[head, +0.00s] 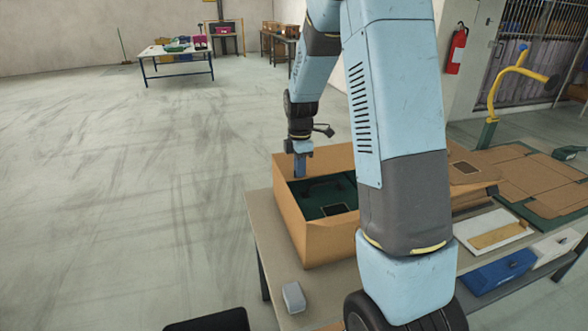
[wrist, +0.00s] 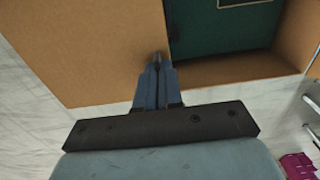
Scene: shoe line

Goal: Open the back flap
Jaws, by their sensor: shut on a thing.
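An open cardboard box (head: 325,240) stands on the table, with a green case with a handle (head: 325,190) inside it. At its far side a cardboard panel, the back flap (head: 335,160), stands up. My gripper (head: 300,172) reaches down at the left end of this flap. In the wrist view the narrow fingers (wrist: 157,62) are shut on the edge of the flap (wrist: 85,50), which spreads to the left. The green case (wrist: 215,30) shows to the right of the fingers. My arm hides the box's right part in the head view.
A cardboard panel with a dark label (head: 465,170) sticks out at the box's right. A grey block (head: 293,297) lies on the table (head: 258,215) in front. Floor at left is clear.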

